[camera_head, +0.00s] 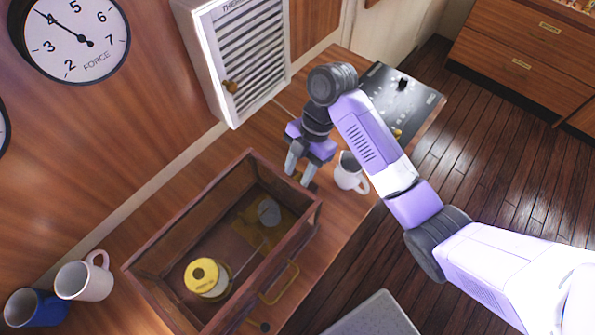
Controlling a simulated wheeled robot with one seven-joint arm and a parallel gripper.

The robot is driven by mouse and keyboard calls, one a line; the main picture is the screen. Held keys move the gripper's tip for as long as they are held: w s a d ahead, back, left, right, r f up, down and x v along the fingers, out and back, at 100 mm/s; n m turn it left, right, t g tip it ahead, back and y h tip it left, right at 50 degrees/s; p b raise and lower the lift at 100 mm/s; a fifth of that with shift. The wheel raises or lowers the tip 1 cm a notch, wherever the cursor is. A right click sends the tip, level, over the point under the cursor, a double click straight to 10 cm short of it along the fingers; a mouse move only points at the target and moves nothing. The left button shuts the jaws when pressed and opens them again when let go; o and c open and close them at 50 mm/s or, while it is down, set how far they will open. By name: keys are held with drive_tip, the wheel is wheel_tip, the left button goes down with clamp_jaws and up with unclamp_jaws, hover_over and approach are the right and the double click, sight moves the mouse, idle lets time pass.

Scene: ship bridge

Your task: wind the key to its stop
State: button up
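An open-topped wooden case (165,285) stands on the wooden counter. Inside it are a yellow-topped drum (202,275) at the near left and a grey round part (268,211) at the far right, with a thin arm running between them. I cannot make out a key; any key on the drum is too small to tell. My gripper (299,178) points down at the case's far right corner, beside the white mug. Its two fingers are apart with nothing visible between them. I cannot tell whether the fingertips touch anything.
A white mug (350,172) stands just right of my gripper. Another white mug (84,277) and a blue mug (36,307) are at the lower left. A louvred white cabinet (240,60) is on the wall behind. A dark control panel (400,95) lies at the counter's far end.

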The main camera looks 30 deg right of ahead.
clamp_jaws()
drive_tip(key=shift+m, duration=0.3)
drive_tip(key=m+t, duration=0.1)
drive_tip(key=m, duration=0.2)
drive_tip(key=m+t, duration=0.1)
drive_tip(key=m, duration=0.2)
drive_tip(key=shift+s+a+t, duration=0.1)
drive_tip(key=shift+s+t, duration=0.1)
drive_tip(key=shift+t, duration=0.1)
drive_tip(key=m+t, duration=0.1)
drive_tip(key=m, duration=0.2)
drive_tip(key=shift+m+h, duration=0.3)
drive_tip(key=shift+r+m+t+h, duration=0.1)
drive_tip(key=shift+m+t+h, duration=0.4)
drive_tip(key=shift+m, duration=1.2)
unclamp_jaws()
